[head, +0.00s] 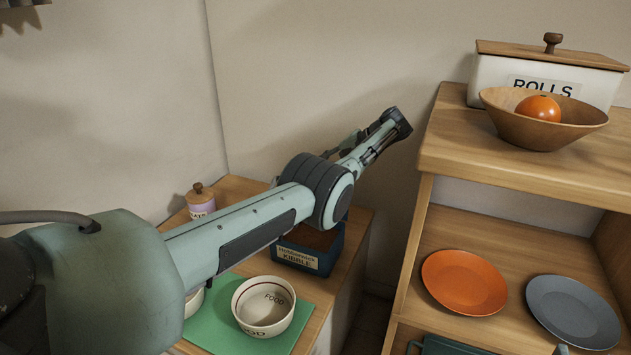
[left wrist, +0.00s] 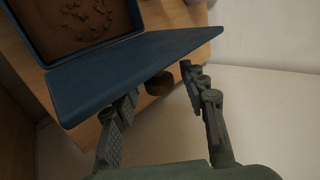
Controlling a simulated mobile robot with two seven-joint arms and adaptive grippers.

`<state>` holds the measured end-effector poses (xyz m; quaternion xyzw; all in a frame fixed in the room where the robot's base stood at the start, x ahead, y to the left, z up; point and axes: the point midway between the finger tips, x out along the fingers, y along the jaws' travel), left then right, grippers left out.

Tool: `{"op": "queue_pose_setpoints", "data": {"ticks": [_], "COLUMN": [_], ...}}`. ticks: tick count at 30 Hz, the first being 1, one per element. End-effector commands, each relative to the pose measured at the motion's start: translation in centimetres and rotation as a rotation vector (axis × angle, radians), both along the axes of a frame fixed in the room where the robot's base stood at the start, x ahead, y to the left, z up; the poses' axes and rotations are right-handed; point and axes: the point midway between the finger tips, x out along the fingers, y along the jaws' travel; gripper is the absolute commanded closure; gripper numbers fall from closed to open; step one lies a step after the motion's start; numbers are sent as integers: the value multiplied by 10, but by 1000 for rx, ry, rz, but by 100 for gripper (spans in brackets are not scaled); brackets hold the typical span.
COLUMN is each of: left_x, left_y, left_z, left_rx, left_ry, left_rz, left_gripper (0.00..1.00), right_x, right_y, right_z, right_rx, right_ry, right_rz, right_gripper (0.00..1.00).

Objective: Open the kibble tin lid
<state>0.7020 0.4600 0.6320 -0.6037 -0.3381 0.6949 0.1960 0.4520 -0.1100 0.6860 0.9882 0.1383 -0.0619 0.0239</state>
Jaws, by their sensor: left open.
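The kibble tin (head: 296,258), a blue box with a KIBBLE label, stands on the low wooden cabinet, partly hidden by my left arm. In the left wrist view its inside (left wrist: 80,20) shows brown kibble, so the tin is uncovered on that side. The blue lid (left wrist: 125,68) stands raised along the tin's edge; my arm hides it in the head view. Its round brown knob (left wrist: 160,84) shows between the fingers of my left gripper (left wrist: 162,90). The gripper is open, with gaps beside the knob; I cannot tell whether a finger touches the lid. My right gripper is out of view.
A food bowl (head: 264,318) sits on a green mat (head: 300,328) in front of the tin. To the right, a shelf unit (head: 445,150) holds orange and grey plates, a rolls bin and a wooden bowl. The wall is close behind.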

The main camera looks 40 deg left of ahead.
Motion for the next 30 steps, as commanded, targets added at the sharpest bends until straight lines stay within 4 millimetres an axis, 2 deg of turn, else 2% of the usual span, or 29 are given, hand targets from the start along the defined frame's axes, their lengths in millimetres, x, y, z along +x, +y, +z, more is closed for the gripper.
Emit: {"op": "queue_pose_setpoints", "data": {"ticks": [3, 9, 26, 30], "left_x": [5, 8, 8, 14], "left_y": [-14, -26, -28, -29], "left_z": [15, 28, 30, 36], "left_rx": [0, 0, -1, -34], "left_ry": [-2, -1, -2, -59], "left_rz": [-1, 1, 1, 19], "left_gripper": [57, 57, 57, 57], "right_x": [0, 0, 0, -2], "right_y": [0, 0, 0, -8], "right_z": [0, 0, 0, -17], "right_rx": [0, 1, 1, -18], "right_ry": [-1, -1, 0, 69], "right_rz": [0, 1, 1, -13], "right_gripper": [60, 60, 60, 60]}}
